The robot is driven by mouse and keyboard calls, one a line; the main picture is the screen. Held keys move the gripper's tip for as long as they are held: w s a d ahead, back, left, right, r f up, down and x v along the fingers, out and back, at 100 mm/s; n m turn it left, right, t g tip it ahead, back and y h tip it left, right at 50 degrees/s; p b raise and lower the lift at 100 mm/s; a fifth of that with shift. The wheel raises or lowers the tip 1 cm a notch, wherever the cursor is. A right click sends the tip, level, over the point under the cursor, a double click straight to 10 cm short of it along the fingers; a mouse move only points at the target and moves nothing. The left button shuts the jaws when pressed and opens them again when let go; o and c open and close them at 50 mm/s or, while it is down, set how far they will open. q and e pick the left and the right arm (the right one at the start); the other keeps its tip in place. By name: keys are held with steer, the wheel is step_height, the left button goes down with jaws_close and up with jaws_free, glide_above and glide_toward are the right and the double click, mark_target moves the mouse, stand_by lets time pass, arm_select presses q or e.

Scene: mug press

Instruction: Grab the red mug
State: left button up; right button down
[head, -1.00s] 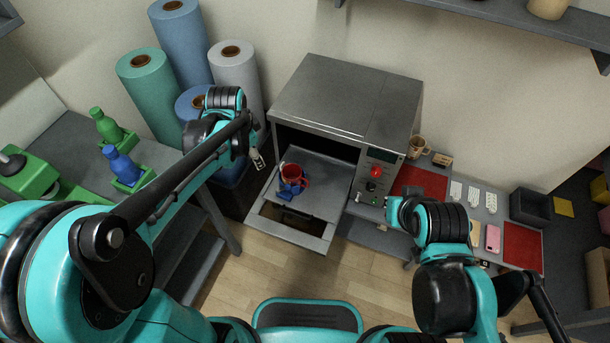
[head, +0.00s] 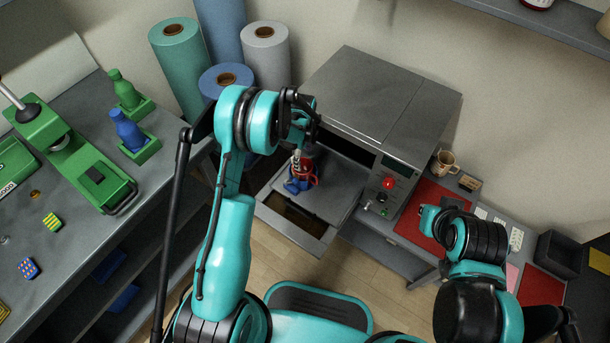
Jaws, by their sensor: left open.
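The red mug (head: 308,173) sits in a blue holder (head: 295,187) on the pulled-out grey tray (head: 338,190) of the press. My left gripper (head: 296,158) is open at the mug, over its left side, and covers part of it. I cannot tell whether the fingers touch the mug. My right arm is at the right, in front of the press; its gripper's fingers cannot be made out.
The grey press (head: 385,95) stands behind the tray, with a red button (head: 389,183) on its front. A tan mug (head: 444,162) is on the right-hand table. Tall rolls (head: 265,55) stand behind left. A green hand press (head: 75,160) is on the left table.

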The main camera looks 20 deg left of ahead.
mark_target(304, 163)
arm_select(q)
step_height(304, 163, down, 5)
steer(key=shift+d+r+b, duration=0.1)
steer(key=shift+d+b, duration=0.05)
steer(key=shift+b, duration=1)
steer(key=shift+s, duration=0.1)
steer(key=shift+c, duration=0.4)
steer(key=c, duration=1.5)
steer(key=shift+o, duration=0.2)
steer(key=shift+r, duration=0.1)
